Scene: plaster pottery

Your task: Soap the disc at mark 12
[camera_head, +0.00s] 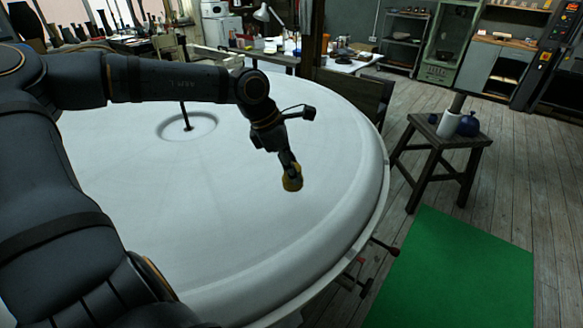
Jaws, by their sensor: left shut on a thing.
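A large round white plaster disc (200,240) with a raised rim fills the left and middle of the head view. A small hub and a dark upright rod (186,115) stand near its centre. My left gripper (290,170) is over the right part of the disc, pointing down. No mark numbers are readable on the disc. My right gripper is not in view.
A wooden stool (437,148) to the right holds a white container (448,124) and a blue pot (469,125). A green mat (455,272) lies on the plank floor. A dark wooden post (313,35) stands behind the disc. Shelves and a cluttered worktable are at the back.

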